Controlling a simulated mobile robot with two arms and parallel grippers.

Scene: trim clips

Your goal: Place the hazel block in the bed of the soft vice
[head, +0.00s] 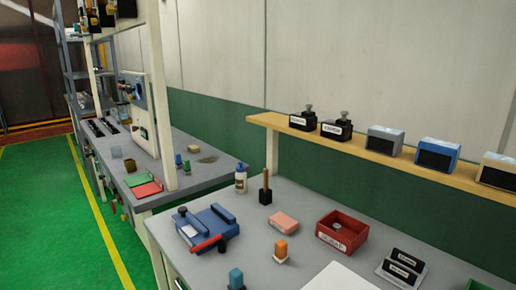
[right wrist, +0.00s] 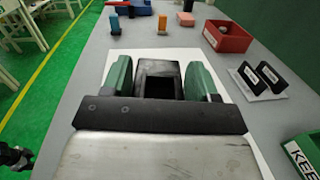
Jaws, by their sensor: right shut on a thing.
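The soft vice (head: 207,228) is blue with a red handle and stands on the grey bench, left of centre in the head view. Its blue edge shows at the top of the right wrist view. My right gripper (right wrist: 158,84) has green finger pads and is shut on a dark block-like thing (right wrist: 157,69); its colour is too dark to name as hazel. It is over the white sheet, well short of the vice. A dark mechanical shape at the lower left of the wrist view may be my left gripper (right wrist: 16,156); its jaws cannot be made out.
An orange block (head: 281,247), a blue block (head: 236,278) and a pink block (head: 285,221) stand near the vice. A red bin (head: 341,236) and a labelled stand (head: 402,268) are to the right. A white bottle (head: 241,180) stands behind. The white sheet (head: 340,278) is flat.

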